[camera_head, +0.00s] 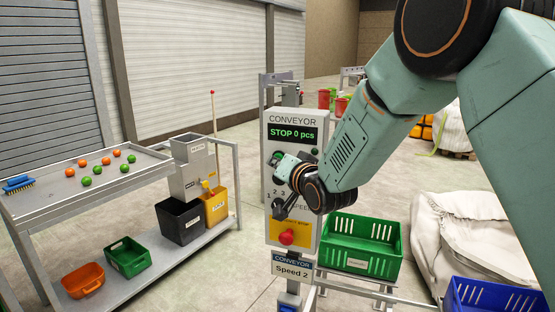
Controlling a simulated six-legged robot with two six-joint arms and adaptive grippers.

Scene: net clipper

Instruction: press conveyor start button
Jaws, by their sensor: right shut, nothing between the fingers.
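The grey conveyor control panel (303,132) stands upright in the middle, and its display reads "STOP 0 pcs". A green button (276,157) shows at the panel's left below the display, partly covered by my right wrist. A red button (286,237) sits on a yellow plate lower down. My right arm comes in from the right and crosses the panel. My left gripper is not in view.
A green crate (360,245) is right of the panel; a blue crate (495,296) and pale sacks (465,235) lie farther right.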

